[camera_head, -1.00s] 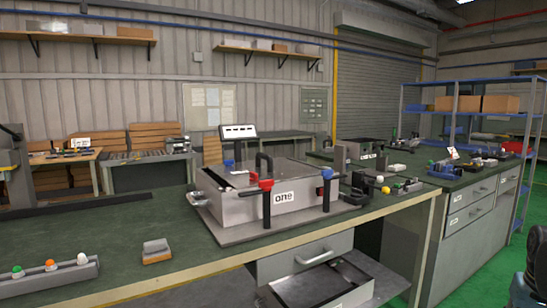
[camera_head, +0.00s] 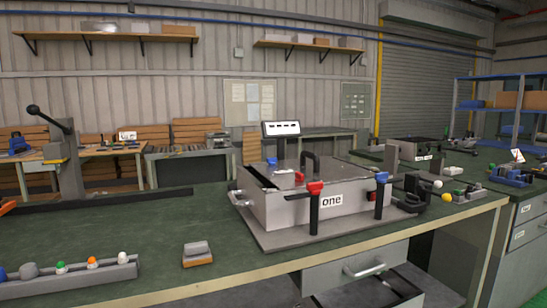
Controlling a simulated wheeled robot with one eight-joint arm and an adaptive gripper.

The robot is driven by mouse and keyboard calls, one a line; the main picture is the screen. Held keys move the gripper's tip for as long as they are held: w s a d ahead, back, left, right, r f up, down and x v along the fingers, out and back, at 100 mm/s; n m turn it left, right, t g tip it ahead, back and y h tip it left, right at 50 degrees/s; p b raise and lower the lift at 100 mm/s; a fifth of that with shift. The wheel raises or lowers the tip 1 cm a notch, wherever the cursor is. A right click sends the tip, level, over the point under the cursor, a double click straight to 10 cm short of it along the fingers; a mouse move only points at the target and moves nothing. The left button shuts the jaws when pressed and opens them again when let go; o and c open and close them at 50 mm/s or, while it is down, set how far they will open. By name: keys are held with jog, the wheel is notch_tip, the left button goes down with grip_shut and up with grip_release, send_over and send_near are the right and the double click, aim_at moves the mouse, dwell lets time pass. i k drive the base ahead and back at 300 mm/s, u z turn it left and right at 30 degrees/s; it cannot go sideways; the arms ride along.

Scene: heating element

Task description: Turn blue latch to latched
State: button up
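A grey metal box (camera_head: 285,208) labelled "one" sits on a flat grey plate on the green bench. A blue latch (camera_head: 381,178) tops a black upright bar at the box's front right corner. Another blue piece (camera_head: 271,161) shows at the back left of the box. A red latch (camera_head: 314,188) tops a black bar at the front, and a smaller red piece (camera_head: 298,178) lies behind it. I cannot tell how either blue piece is set. My gripper is not in view.
A rail with coloured knobs (camera_head: 75,278) and a small grey and orange block (camera_head: 197,253) lie at the front left of the bench (camera_head: 150,225). An open drawer (camera_head: 365,290) juts out below the box. Small parts lie right of the box.

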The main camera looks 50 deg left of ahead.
aim_at(271, 161)
jog(key=u, duration=0.05)
jog(key=k, duration=0.95)
jog(key=u, duration=1.7)
jog(key=i, duration=0.5)
